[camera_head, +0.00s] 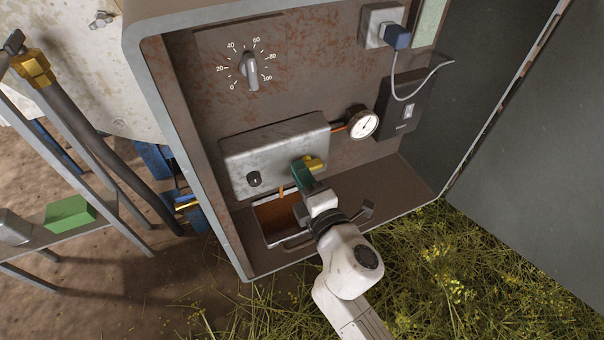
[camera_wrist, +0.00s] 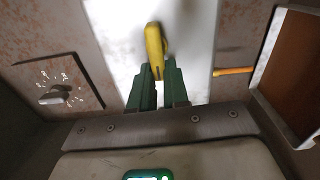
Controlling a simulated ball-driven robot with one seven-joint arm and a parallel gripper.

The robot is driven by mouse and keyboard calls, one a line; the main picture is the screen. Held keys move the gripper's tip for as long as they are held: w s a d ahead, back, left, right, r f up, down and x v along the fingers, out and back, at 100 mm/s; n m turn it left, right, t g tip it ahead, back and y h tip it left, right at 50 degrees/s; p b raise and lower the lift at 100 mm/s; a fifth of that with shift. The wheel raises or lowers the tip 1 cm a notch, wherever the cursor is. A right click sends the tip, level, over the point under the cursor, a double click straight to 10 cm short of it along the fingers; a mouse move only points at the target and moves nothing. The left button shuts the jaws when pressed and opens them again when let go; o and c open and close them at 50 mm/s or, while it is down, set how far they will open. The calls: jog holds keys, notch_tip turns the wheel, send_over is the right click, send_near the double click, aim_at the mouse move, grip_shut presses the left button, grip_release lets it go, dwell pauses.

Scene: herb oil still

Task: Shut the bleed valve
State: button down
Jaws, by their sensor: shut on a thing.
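The bleed valve's yellow handle (camera_head: 315,163) sticks out at the right part of the grey metal box inside the open cabinet. In the wrist view the yellow handle (camera_wrist: 155,45) stands against the bright box face, its near end between my green fingertips. My gripper (camera_head: 303,168) is shut on this handle; the fingers also show in the wrist view (camera_wrist: 158,76). The grey box (camera_head: 265,150) carries a small dark knob (camera_head: 254,179) at its lower left. The valve's body is largely hidden behind the handle and fingers.
A dial (camera_head: 250,72), a round gauge (camera_head: 362,123), a dark switch box (camera_head: 403,105) and a blue plug (camera_head: 397,37) sit on the cabinet's back wall. An open tray (camera_head: 254,222) lies below the grey box. The open cabinet door (camera_head: 535,150) stands at right.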

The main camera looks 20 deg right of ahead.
jog(key=shift+f, duration=0.2)
jog(key=c, duration=1.1)
grip_release()
jog(key=shift+r, duration=0.1)
jog(key=shift+s, duration=0.1)
jog(key=shift+s+b, duration=0.95)
jog(key=shift+s, duration=4.35)
